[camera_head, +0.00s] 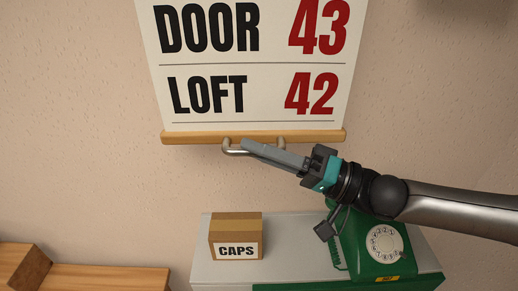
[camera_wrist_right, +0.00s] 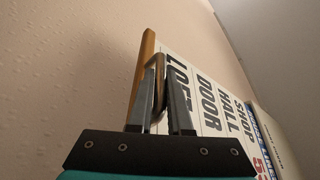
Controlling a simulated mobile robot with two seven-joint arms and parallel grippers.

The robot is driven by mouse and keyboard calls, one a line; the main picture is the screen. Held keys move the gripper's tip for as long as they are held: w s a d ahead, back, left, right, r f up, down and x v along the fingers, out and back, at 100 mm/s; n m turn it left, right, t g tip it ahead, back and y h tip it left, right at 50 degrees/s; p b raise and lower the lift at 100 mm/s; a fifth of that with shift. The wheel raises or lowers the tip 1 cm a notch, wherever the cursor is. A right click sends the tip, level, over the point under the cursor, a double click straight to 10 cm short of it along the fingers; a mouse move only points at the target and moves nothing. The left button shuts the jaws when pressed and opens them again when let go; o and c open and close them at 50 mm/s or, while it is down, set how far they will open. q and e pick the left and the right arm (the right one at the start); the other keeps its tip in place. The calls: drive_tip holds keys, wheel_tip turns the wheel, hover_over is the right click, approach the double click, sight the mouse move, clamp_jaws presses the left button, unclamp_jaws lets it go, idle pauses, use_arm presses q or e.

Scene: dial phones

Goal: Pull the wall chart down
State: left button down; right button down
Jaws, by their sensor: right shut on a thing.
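The wall chart (camera_head: 255,99) hangs against the wall in the head view, with rows reading DOOR 43 and LOFT 42. A wooden bar (camera_head: 190,137) runs along its lower edge, and a metal pull handle (camera_head: 232,151) hangs under the bar's middle. My right gripper (camera_head: 246,145) reaches in from the right and is shut on the handle. In the right wrist view the chart (camera_wrist_right: 215,100) rises behind the fingers, and the handle (camera_wrist_right: 159,88) lies between the two fingers of the right gripper (camera_wrist_right: 165,95). My left gripper is not in view.
Below the chart, a cardboard box marked CAPS (camera_head: 236,236) and a green dial phone (camera_head: 372,243) stand on a grey-topped cabinet (camera_head: 296,244) with a green front. A wooden piece (camera_head: 105,279) is at the lower left. The wall between chart and cabinet is clear.

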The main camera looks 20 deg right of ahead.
drive_tip(key=shift+f, duration=0.1)
wheel_tip(320, 180, down, 4)
drive_tip(key=shift+b, duration=0.95)
drive_tip(key=c, duration=0.8)
unclamp_jaws()
drive_tip(key=shift+c, duration=0.2)
drive_tip(key=v, duration=1.5)
drive_tip(key=shift+s+b, duration=0.15)
drive_tip(key=shift+b, duration=0.15)
